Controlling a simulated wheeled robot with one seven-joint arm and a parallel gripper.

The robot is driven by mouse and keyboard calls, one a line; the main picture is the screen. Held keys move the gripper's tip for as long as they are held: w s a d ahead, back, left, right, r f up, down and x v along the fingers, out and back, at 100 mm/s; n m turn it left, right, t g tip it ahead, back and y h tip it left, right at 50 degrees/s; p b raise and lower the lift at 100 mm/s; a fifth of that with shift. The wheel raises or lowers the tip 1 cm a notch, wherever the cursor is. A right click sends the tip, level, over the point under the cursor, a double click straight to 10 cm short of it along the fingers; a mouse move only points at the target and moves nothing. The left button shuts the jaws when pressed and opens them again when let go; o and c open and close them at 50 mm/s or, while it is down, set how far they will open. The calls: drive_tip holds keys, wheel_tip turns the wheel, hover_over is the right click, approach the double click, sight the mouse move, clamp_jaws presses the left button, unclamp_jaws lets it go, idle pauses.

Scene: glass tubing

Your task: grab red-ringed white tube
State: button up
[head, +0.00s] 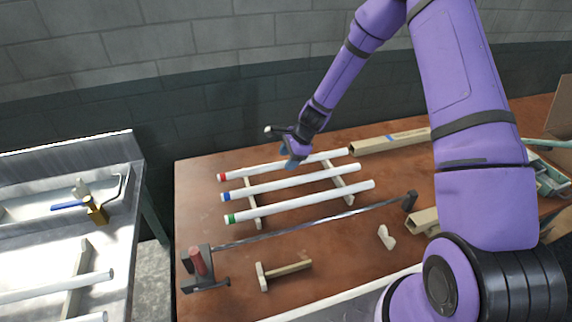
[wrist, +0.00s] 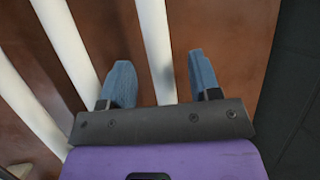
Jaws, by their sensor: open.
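The red-ringed white tube (head: 255,170) is the rearmost of three parallel white tubes on the wooden table, with its red end at left. My gripper (head: 291,157) is at this tube, right of its middle, and hides a short part of it. In the wrist view my blue fingers (wrist: 160,73) are open and apart. The rightmost white tube (wrist: 154,40), which appears to be the red-ringed one, runs between them in the picture; its ring is out of that view. I cannot tell whether the fingers touch it or how high they are.
The blue-ringed tube (head: 285,184) and green-ringed tube (head: 300,202) lie in front, across two wooden strips (head: 252,204). A wooden box beam (head: 390,141) is right of the red-ringed tube. The brick wall (head: 215,100) stands behind.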

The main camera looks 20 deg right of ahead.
drive_tip(key=shift+x, duration=0.95)
drive_tip(key=c, duration=1)
drive_tip(key=shift+r, duration=0.15)
drive_tip(key=shift+r, duration=0.9)
drive_tip(key=shift+v, duration=0.85)
drive_tip(key=s+d, duration=0.2)
drive_tip(key=s, duration=0.2)
drive_tip(key=s+d+r, duration=0.1)
drive_tip(key=s+d, duration=0.1)
drive_tip(key=s, duration=0.3)
drive_tip(key=s+d, duration=0.3)
drive_tip(key=s, duration=0.1)
drive_tip(key=shift+s+r, duration=0.15)
drive_tip(key=shift+s, duration=0.2)
